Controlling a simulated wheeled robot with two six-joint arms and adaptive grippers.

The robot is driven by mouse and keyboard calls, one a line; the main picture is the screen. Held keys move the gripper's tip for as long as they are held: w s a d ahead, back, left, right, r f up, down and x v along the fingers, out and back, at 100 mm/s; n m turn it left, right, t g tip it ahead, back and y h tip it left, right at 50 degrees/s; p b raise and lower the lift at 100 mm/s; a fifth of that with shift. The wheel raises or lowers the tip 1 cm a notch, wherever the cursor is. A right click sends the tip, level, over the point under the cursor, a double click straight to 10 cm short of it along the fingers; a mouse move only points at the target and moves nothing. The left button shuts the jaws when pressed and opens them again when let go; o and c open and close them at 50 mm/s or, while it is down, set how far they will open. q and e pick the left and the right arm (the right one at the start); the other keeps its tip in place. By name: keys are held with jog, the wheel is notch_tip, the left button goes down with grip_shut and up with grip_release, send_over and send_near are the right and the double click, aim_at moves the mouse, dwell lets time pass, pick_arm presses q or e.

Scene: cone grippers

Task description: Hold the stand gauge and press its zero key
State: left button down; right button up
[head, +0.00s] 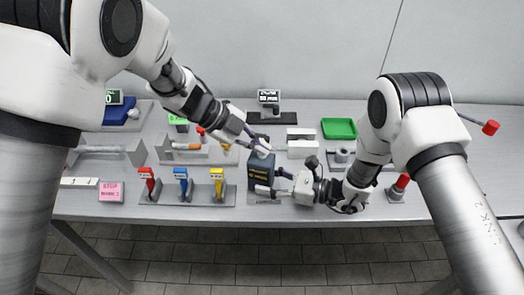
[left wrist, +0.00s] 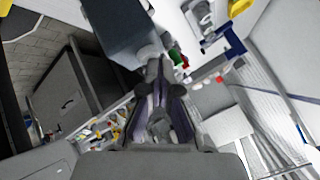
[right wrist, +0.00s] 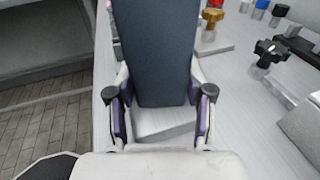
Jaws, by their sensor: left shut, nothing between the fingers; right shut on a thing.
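The stand gauge (head: 261,168) is a dark blue upright block with small yellow lettering on its front, near the front edge of the bench. My right gripper (head: 270,182) is shut on it from the right, and the block also shows between the fingers in the right wrist view (right wrist: 155,50). My left gripper (head: 262,150) is shut and empty, its tips at the top of the gauge. In the left wrist view the dark block (left wrist: 125,30) is just beyond those tips (left wrist: 158,72). I cannot make out the zero key, nor whether the tips touch it.
Red, blue and yellow handles (head: 181,186) stand in a row left of the gauge. A pink sign (head: 111,192) is further left. A green tray (head: 338,128) and a small display on a stand (head: 268,97) are behind.

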aim_at(260, 154)
pick_arm(q)
jog(key=shift+r, duration=0.8)
jog(key=shift+r, duration=0.1)
jog(key=shift+r, duration=2.4)
pick_arm(e)
jog(key=o, duration=0.9)
jog(key=shift+o, duration=0.2)
